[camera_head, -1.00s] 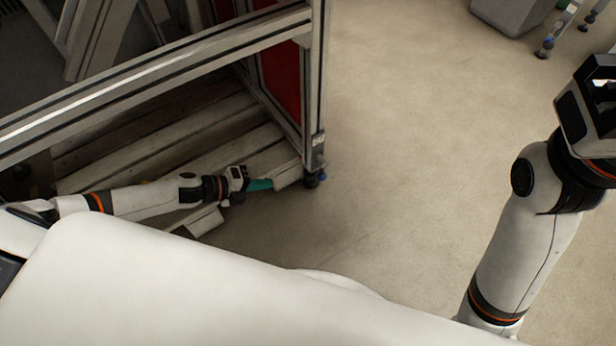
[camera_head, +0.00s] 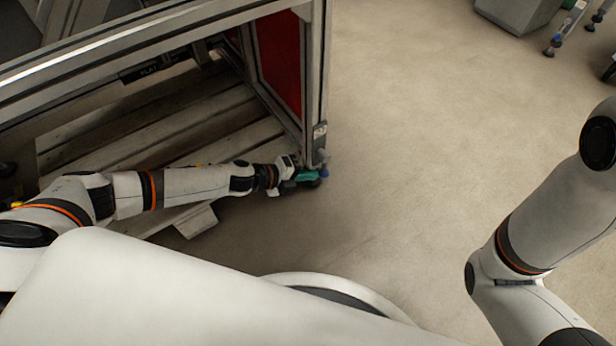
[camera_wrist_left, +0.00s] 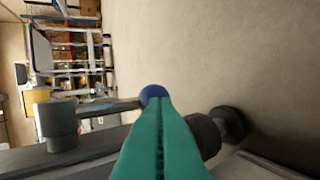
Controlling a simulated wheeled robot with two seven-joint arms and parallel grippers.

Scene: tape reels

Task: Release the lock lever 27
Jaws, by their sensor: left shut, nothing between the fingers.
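The lock lever is a thin grey rod with a blue ball knob (camera_wrist_left: 152,93), reaching from a grey cylindrical mount (camera_wrist_left: 60,124) in the left wrist view. My left gripper (camera_head: 310,176) has teal fingers, shut and empty, at that corner. In the left wrist view its fingertips (camera_wrist_left: 155,102) overlap the knob's lower edge; I cannot tell whether they touch. No number 27 is readable. My right gripper is out of view.
The metal frame (camera_head: 315,80) with red panels (camera_head: 277,62) stands over a wooden pallet (camera_head: 205,125). A dark round foot (camera_wrist_left: 229,123) sits right of the fingers in the left wrist view. Bare floor (camera_head: 420,130) lies right of the frame.

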